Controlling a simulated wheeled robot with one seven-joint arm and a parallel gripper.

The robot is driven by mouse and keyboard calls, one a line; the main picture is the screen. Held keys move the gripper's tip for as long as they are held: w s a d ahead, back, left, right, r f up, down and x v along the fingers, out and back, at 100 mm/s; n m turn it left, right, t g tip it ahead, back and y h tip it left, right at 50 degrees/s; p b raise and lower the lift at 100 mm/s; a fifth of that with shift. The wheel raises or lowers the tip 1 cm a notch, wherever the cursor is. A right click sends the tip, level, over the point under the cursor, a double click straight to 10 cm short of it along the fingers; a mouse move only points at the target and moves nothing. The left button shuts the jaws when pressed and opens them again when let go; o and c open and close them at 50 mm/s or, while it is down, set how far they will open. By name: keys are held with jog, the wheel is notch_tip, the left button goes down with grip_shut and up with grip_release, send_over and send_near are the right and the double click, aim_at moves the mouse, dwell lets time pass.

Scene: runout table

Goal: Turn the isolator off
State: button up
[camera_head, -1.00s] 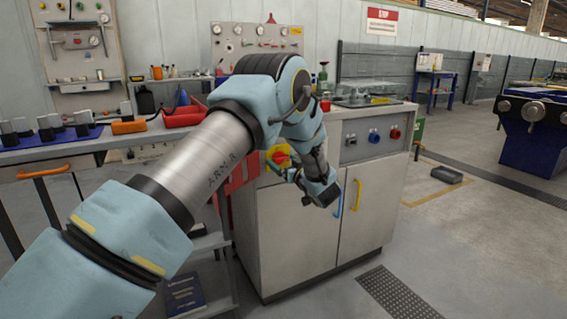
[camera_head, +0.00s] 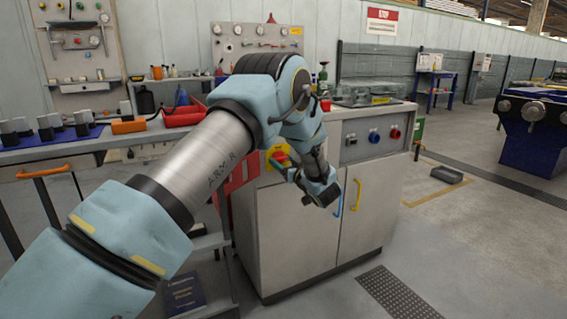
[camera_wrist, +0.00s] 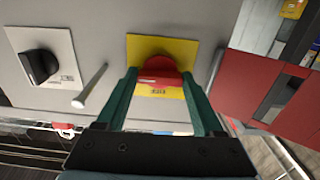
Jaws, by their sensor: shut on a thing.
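The isolator is a red rotary knob (camera_wrist: 161,73) on a square yellow plate (camera_wrist: 175,46), fixed to the grey cabinet. In the wrist view my gripper (camera_wrist: 158,80) has its two green fingers on either side of the knob, shut on it. The knob's lower part and its exact angle are partly hidden by the fingers. In the head view the yellow plate (camera_head: 270,158) shows at the cabinet's left end, with my gripper (camera_head: 281,162) against it and covering much of the knob.
A black knob on a white plate (camera_wrist: 58,45) and a metal peg (camera_wrist: 90,86) sit to the left in the wrist view. Red boxes (camera_wrist: 262,80) stand at right. Open floor lies to the right.

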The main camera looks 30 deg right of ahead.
jog(key=shift+n+b, duration=0.3)
jog(key=n+b, duration=0.1)
jog(key=n, duration=0.1)
jog(key=n+b, duration=0.1)
jog(key=b, duration=0.1)
jog(key=shift+f+n, duration=0.2)
jog(key=shift+n, duration=0.2)
jog(key=n+b, duration=0.5)
jog(key=shift+b, duration=0.4)
jog(key=n+b, duration=0.5)
jog(key=shift+n+b, duration=0.3)
jog(key=shift+b, duration=0.1)
jog(key=n+b, duration=0.2)
jog(key=b, duration=0.1)
jog(key=shift+r+n, duration=0.15)
jog(key=shift+n, duration=0.25)
jog(key=o, duration=1.4)
jog(key=shift+r, duration=0.1)
jog(key=shift+s, duration=0.1)
